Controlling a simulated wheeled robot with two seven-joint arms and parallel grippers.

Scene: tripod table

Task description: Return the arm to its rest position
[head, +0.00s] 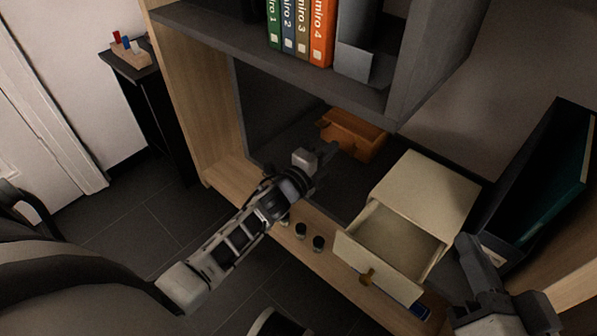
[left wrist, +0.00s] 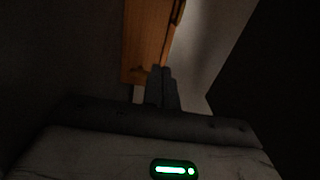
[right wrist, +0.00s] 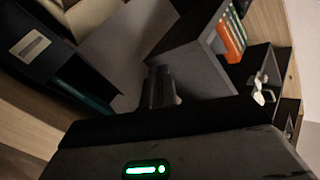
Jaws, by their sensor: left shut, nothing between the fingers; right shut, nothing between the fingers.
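My left arm reaches in from the lower left in the head view. Its gripper (head: 326,152) is inside the lower shelf compartment, in front of an orange-brown wooden box (head: 352,136). In the left wrist view the left fingers (left wrist: 162,88) are shut and empty, with the wooden box (left wrist: 147,40) just beyond them. My right gripper (head: 478,262) is at the lower right in the head view, to the right of a cream drawer unit (head: 428,187) with its drawer (head: 395,240) pulled open. In the right wrist view the right fingers (right wrist: 161,88) are shut and empty.
Several binders (head: 301,30) stand on the upper shelf (head: 250,48). A dark file holder (head: 535,180) stands at the right. Two small dark-topped cylinders (head: 318,243) stand near the front edge, left of the drawer. A small black table (head: 135,68) stands at the far left.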

